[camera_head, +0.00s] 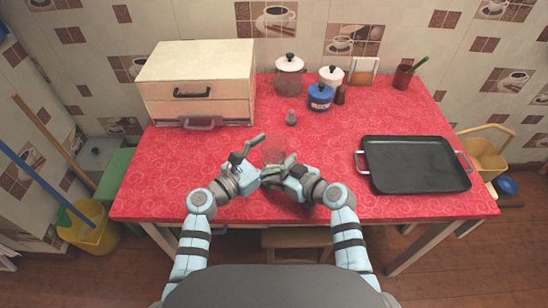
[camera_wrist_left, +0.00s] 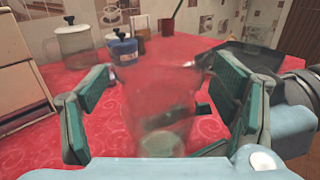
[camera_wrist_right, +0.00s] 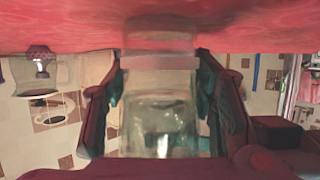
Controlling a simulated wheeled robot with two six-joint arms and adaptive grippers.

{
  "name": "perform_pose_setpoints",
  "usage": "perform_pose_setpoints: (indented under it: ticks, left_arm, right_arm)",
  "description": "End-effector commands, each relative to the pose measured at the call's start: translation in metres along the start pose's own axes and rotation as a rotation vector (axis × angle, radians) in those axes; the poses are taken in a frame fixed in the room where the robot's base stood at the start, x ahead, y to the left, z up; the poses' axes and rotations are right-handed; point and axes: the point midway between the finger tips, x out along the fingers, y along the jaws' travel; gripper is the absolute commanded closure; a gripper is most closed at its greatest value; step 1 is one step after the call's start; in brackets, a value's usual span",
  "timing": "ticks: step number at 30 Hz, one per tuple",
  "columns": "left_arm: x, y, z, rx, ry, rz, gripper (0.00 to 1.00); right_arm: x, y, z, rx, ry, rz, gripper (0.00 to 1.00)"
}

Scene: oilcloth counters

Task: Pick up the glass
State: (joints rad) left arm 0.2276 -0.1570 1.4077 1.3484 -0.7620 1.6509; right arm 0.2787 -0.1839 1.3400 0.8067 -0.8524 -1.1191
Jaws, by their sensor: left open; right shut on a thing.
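A clear glass (camera_head: 273,153) is at the front middle of the red counter. It is see-through and faint in the head view. My right gripper (camera_wrist_right: 160,78) is shut on the glass, which shows between its two fingers in the right wrist view (camera_wrist_right: 160,115). My left gripper (camera_head: 248,150) is open. In the left wrist view its fingers (camera_wrist_left: 163,88) stand wide apart, with the glass (camera_wrist_left: 160,105) in view between them. I cannot tell whether the left fingers touch it, or whether the glass is clear of the counter.
A black tray (camera_head: 415,165) lies at the right of the counter. A cream bread box (camera_head: 197,80) stands at the back left. A small grey shaker (camera_head: 291,118), a blue canister (camera_head: 320,97) and white-lidded jars (camera_head: 289,75) stand behind the glass. The left front is clear.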

Motion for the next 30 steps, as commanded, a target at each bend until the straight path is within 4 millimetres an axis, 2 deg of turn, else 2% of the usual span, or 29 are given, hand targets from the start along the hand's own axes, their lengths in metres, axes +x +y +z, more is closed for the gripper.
perform_pose_setpoints:
  ticks: [5, 6, 17, 25, 30]
  left_arm:
    - [0.001, 0.0, 0.0, 0.0, 0.0, 0.0, 0.2]
    - [0.001, 0.0, 0.0, 0.0, 0.0, 0.0, 0.23]
    - [0.001, 0.0, 0.0, 0.001, 0.001, 0.0, 0.8]
    - [0.001, 0.0, 0.003, 0.002, -0.002, 0.0, 0.8]
    - [0.001, 0.0, 0.024, 0.003, -0.003, 0.0, 0.8]
  right_arm:
    - [0.0, 0.0, 0.0, 0.0, 0.0, 0.0, 0.84]
    - [0.0, 0.0, 0.0, 0.0, 0.0, 0.0, 0.84]
    - [0.0, 0.0, 0.0, 0.0, 0.0, 0.0, 0.84]
    - [0.0, 0.0, 0.0, 0.0, 0.0, 0.0, 0.84]
    - [0.0, 0.0, 0.0, 0.0, -0.001, 0.001, 0.84]
